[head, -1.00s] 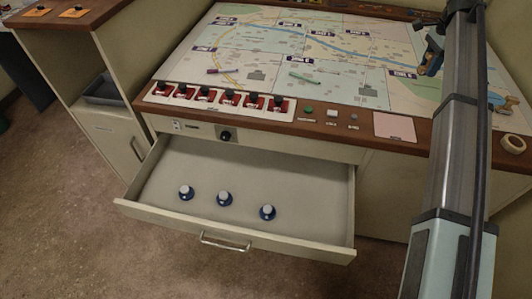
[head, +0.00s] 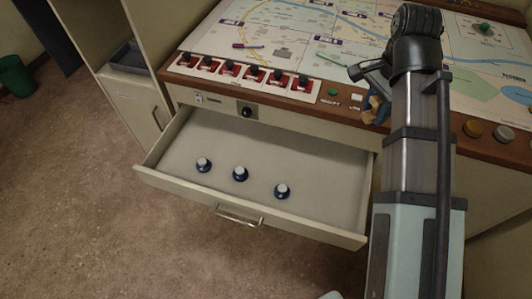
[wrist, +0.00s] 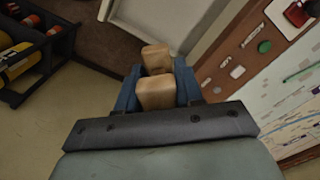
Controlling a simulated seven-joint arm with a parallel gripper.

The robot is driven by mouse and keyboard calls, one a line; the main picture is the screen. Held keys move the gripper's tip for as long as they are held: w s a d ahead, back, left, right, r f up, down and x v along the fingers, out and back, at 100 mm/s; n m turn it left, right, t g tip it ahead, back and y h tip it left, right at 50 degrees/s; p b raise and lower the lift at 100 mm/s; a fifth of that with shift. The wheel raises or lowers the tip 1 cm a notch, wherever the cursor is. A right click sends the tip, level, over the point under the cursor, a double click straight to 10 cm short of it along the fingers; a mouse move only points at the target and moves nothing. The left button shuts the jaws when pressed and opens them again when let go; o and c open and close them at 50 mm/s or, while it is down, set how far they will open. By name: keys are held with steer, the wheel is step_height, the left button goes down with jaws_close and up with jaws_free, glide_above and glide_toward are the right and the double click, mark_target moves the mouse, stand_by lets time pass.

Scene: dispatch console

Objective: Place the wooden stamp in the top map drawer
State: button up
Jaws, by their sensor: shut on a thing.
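The wooden stamp (wrist: 157,94) is a pale tan piece held between the blue fingers of my gripper (wrist: 157,88) in the wrist view. In the head view my gripper (head: 373,107) is small and partly hidden by my arm, with a bit of the tan stamp (head: 376,101) showing. It is over the console's front edge, near the back right of the drawer. The top map drawer (head: 330,216) is pulled open below the map. Several small blue pieces with pale tops, three in all, stand inside it, one in the middle (head: 240,174). The drawer's right side is bare.
The map table (head: 300,40) has red switches (head: 255,77) along its front edge, above the drawer. Round knobs (head: 503,134) are at the right. A cabinet (head: 130,105) stands left. A dark rack with coloured cylinders (wrist: 35,50) is at left in the wrist view.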

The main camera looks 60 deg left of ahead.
steer(key=s+d+f, duration=0.1)
steer(key=s+d, duration=0.1)
steer(key=s, duration=0.2)
glide_above(328, 204)
step_height(328, 204, down, 30)
steer(key=shift+n, duration=0.3)
steer(key=shift+s+f, duration=0.1)
steer(key=shift+f, duration=5.55)
steer(key=shift+f, duration=0.2)
steer(key=o, duration=1)
steer(key=shift+r, duration=0.15)
steer(key=shift+r, duration=6.05)
